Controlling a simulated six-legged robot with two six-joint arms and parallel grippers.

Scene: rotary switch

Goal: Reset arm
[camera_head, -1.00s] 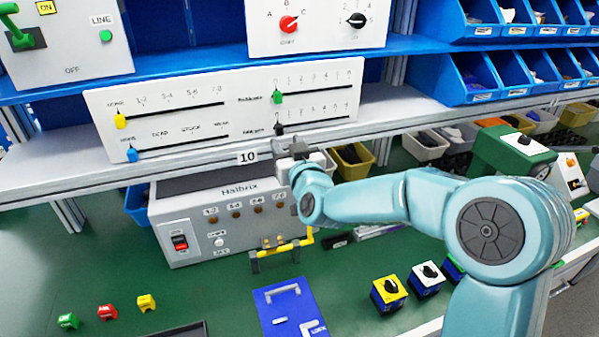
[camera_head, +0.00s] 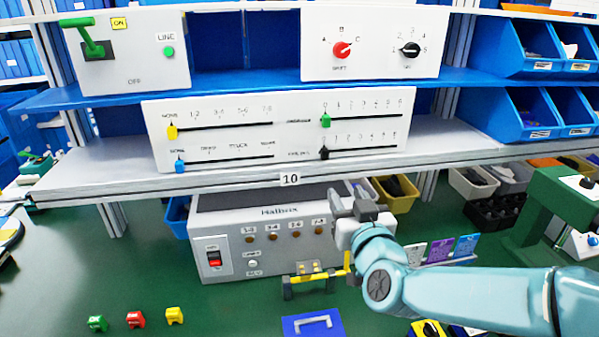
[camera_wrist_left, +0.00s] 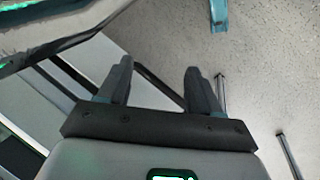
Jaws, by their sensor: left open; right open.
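My right gripper (camera_head: 352,203) is in the head view, in front of the right end of the white Halbrix box (camera_head: 225,228). It is open, and nothing shows between its fingers. The rotary switches, a red knob (camera_head: 342,50) and a black knob (camera_head: 410,49), are on the white panel (camera_head: 325,66) on the upper shelf, above and apart from the gripper. My left gripper (camera_wrist_left: 158,80) shows only in the left wrist view. It is open and empty over a pale speckled floor.
The slider panel (camera_head: 280,140) stands on the lower shelf, and the green lever (camera_head: 90,38) is at upper left. A yellow handle bar (camera_head: 313,276), a blue plate (camera_head: 300,324) and small coloured blocks (camera_head: 136,319) are on the green table.

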